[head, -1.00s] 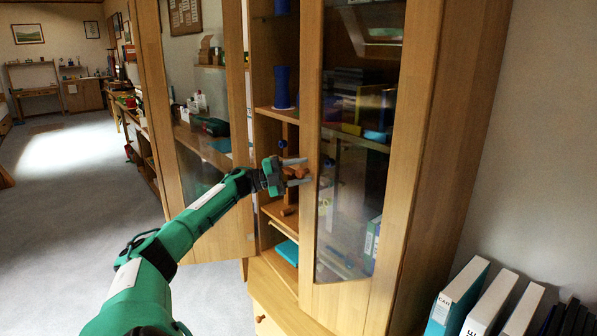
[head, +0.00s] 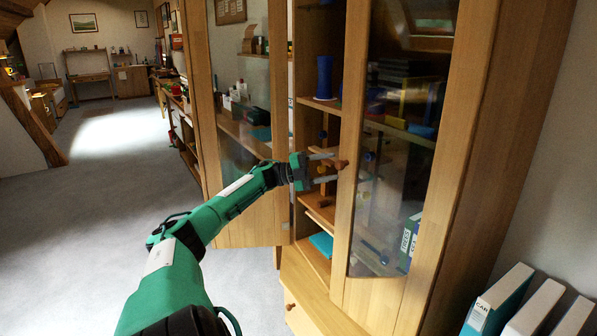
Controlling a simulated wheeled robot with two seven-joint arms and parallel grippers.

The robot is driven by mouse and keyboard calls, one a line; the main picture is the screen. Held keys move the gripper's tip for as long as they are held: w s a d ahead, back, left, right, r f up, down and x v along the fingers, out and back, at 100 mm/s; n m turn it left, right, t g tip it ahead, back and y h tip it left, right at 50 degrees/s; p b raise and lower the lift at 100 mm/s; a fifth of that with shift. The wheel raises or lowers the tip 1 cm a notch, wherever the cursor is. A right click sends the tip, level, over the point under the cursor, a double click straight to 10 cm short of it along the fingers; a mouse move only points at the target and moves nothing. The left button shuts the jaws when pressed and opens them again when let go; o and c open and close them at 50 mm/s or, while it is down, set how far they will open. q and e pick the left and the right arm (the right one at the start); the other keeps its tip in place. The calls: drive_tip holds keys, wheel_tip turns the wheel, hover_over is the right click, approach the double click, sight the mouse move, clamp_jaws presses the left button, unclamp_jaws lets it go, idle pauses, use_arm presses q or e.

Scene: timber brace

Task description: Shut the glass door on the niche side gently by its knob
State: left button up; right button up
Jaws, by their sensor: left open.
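The right glass door (head: 352,240) of the wooden cabinet has a pale wood frame and a brown round knob (head: 341,165) on its left edge. It looks partly open, but how far is hard to tell. My left gripper (head: 331,168) is open at this knob, one finger above it and one below. Contact is unclear. The left glass door (head: 203,110) stands wide open behind my left arm. My right gripper is out of view.
Between the doors, open shelves hold a blue cylinder (head: 324,78) and a turquoise item (head: 322,243). A drawer knob (head: 290,307) is below. Several binders (head: 497,300) stand at the lower right by the wall. Grey floor (head: 90,200) is free at left.

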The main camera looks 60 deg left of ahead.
use_arm(q)
drive_tip(key=v, duration=0.9)
drive_tip(key=shift+s+a+r, duration=0.25)
drive_tip(key=shift+s, duration=0.15)
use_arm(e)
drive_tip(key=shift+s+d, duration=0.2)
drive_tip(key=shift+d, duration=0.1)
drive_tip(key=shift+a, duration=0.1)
